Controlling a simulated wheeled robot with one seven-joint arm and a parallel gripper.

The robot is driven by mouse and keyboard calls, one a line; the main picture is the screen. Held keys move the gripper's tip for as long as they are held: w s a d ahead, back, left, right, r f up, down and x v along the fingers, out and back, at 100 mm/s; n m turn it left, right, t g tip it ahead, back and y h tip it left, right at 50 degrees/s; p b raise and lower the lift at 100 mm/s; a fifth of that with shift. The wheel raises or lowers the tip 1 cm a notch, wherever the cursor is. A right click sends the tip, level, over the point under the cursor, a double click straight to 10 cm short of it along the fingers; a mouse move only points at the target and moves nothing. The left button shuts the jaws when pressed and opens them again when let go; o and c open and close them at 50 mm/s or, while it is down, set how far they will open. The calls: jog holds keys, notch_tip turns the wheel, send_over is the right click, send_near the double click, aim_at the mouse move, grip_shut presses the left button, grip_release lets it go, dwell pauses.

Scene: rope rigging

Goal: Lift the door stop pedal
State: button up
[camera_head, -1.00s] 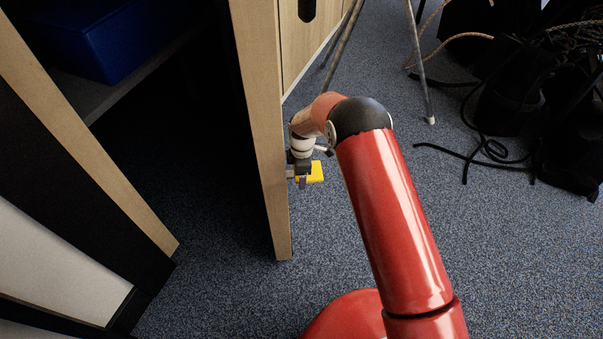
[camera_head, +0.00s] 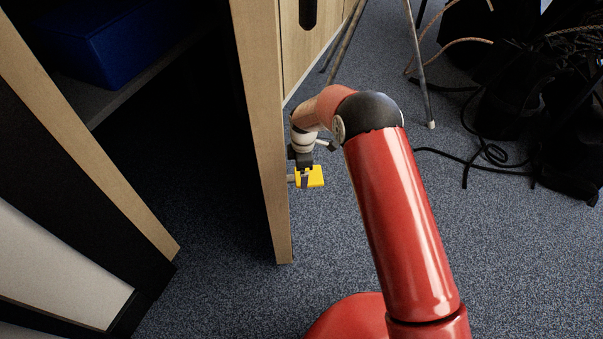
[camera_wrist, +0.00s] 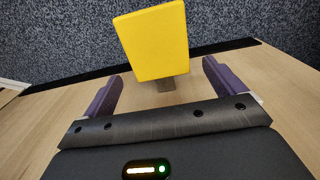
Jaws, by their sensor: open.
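The door stop pedal is a yellow block (camera_head: 310,177) on a short grey stem, mounted on the wooden panel (camera_head: 264,140) in the head view. In the wrist view the yellow pedal (camera_wrist: 153,42) stands just beyond my fingertips, with its stem between and ahead of them. My gripper (camera_wrist: 163,80) has two purple fingers spread apart, one on each side of the stem, and nothing is held. In the head view my gripper (camera_head: 303,172) is beside the panel at the pedal, partly hidden by the pedal and my wrist.
A blue box (camera_head: 110,45) sits on a shelf inside the dark cabinet at left. Metal stand legs (camera_head: 420,70) and black bags with cables (camera_head: 530,110) are at the upper right. The carpet (camera_head: 480,250) at right is clear.

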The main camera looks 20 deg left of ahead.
aim_at(316, 176)
jog(key=shift+r, duration=1.8)
jog(key=s+d+r+m+t+p, duration=0.1)
jog(key=d+r+m, duration=0.2)
jog(key=d+r, duration=0.55)
jog(key=s+d+r+m+t+p, duration=0.15)
jog(key=d+r+m, duration=0.3)
jog(key=r, duration=0.75)
jog(key=s+d+r+m+p, duration=0.2)
jog(key=d+r+m, duration=0.1)
jog(key=d+r, duration=0.55)
jog(key=s+d+r+m+t+p, duration=0.2)
jog(key=s+d+r+m, duration=0.4)
jog(key=s+d+r, duration=0.4)
jog(key=s+d+r+m+p, duration=0.1)
jog(key=s+d+m, duration=0.1)
jog(key=s, duration=0.4)
jog(key=s+d+r+m+t+p, duration=0.1)
jog(key=s+d+m, duration=0.2)
jog(key=s, duration=0.3)
jog(key=shift+s+m, duration=0.35)
jog(key=shift+m, duration=0.5)
